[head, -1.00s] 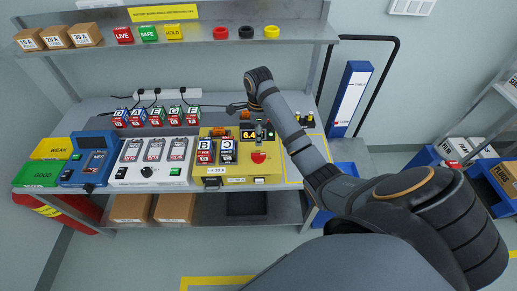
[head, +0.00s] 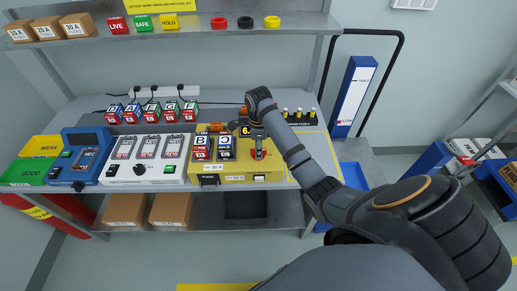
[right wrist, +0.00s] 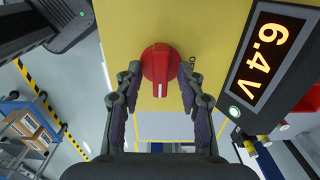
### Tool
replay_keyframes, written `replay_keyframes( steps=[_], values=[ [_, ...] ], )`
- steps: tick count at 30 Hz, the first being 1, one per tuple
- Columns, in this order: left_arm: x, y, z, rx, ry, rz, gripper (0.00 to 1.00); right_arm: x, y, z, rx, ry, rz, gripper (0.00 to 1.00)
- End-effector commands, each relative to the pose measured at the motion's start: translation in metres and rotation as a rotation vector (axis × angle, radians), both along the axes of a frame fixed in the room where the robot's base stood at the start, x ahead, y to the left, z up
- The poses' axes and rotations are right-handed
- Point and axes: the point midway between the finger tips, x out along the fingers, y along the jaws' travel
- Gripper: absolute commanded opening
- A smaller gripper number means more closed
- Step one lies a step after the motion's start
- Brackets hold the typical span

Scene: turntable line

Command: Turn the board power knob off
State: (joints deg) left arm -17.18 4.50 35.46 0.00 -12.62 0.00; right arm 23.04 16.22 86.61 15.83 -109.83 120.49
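The red power knob (head: 258,155) is on the yellow board (head: 275,167), right of battery blocks B and C. In the right wrist view the knob (right wrist: 160,62) is round with a ridge, and its white mark points toward the bottom of the picture. Part of a printed label shows beside it, too cut off to read fully. My right gripper (right wrist: 160,76) is open, with one finger on each side of the knob; I cannot tell if they touch it. In the head view the right gripper (head: 258,138) is above the knob. My left gripper is not in view.
A display (right wrist: 268,55) reading 6.4 V stands close beside the knob. Left of the board are a white charger (head: 145,172) and a blue tester (head: 84,172). Labelled blocks (head: 150,112) stand behind. A shelf (head: 180,32) overhangs the back.

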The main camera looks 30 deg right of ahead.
Motion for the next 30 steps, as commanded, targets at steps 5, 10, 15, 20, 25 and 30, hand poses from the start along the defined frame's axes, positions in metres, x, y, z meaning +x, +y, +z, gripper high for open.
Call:
replay_keyframes(
  steps=[5,10,15,20,25,30],
  values=[
    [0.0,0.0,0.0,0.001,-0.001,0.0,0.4,0.0,0.0,0.0,0.001,-0.001,0.0,0.18],
    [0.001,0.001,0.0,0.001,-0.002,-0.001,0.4,0.0,0.0,0.0,0.0,-0.001,0.0,0.0],
    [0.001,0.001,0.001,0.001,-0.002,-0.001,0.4,0.0,0.0,0.001,0.0,-0.001,0.002,0.0],
    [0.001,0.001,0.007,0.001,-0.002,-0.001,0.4,0.0,0.0,0.003,0.0,-0.001,0.023,0.0],
    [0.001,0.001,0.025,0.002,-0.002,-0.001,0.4,0.0,0.001,0.006,0.002,0.0,0.096,0.0],
    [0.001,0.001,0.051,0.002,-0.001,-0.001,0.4,0.0,0.001,0.009,0.001,0.0,0.225,0.0]
  ],
)
